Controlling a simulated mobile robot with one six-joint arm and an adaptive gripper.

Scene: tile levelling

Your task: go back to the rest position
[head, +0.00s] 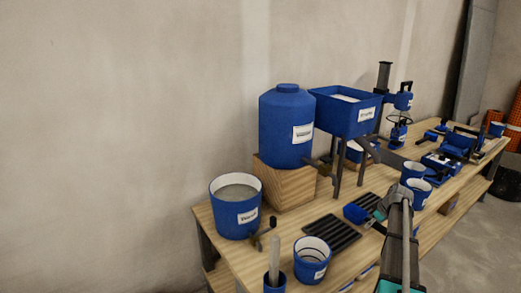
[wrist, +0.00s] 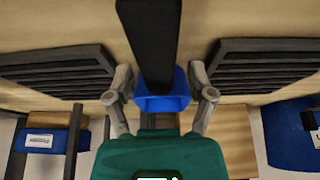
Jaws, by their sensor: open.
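My gripper (head: 382,214) is over the wooden workbench in the head view. In the wrist view its two grey fingers (wrist: 162,92) stand apart. A blue tool part (wrist: 163,98) with a long black bar (wrist: 150,40) shows between them, with a gap on each side. The same blue piece (head: 355,213) shows just left of the fingers in the head view. I cannot tell whether it touches the bench or the fingers.
Dark slatted trays flank the tool, one left (wrist: 55,70) and one right (wrist: 265,65) in the wrist view. The wall side above is clear.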

